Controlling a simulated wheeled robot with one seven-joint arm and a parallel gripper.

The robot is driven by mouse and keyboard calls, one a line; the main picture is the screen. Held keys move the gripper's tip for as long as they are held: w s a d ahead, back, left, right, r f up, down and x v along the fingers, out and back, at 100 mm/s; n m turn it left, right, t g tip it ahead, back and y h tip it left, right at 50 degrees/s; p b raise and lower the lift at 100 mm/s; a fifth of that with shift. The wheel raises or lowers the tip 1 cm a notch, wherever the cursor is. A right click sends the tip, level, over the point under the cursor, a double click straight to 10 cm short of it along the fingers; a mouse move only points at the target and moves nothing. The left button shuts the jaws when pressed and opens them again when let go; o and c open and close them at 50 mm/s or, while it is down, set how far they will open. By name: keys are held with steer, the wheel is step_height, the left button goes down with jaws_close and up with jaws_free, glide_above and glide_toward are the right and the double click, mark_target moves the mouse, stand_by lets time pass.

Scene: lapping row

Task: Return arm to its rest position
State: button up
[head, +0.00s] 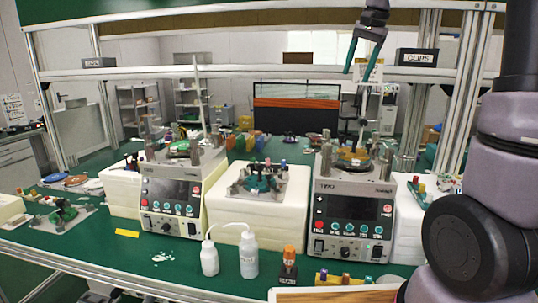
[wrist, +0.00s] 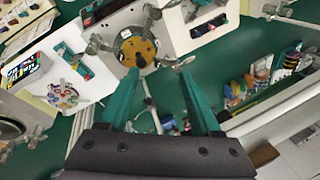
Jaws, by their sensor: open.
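My gripper (head: 357,75) hangs high at the upper shelf rail in the head view, its two teal fingers pointing down and spread apart. It is open, with nothing visible between its fingers. In the wrist view the gripper (wrist: 159,71) shows both fingers well apart, above the bench. Beyond the fingertips lies a lapping machine with a round gold plate (wrist: 135,46), well below them. My arm's large links fill the right edge of the head view; the links joining them to the gripper are out of frame.
Two lapping machines, left (head: 172,205) and right (head: 350,218), stand on the green bench with white blocks beside them. Wash bottles (head: 249,255) stand in front. The metal shelf rail (head: 250,72) and a CLIPS box (head: 416,58) are near my gripper.

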steer(key=s+f+n+t, duration=0.2)
steer(key=s, duration=1)
steer(key=s+f+n+t, duration=0.1)
steer(key=s+f+t, duration=0.1)
steer(key=s, duration=1)
steer(key=shift+s+a+f+n, duration=0.4)
steer(key=shift+f, duration=0.4)
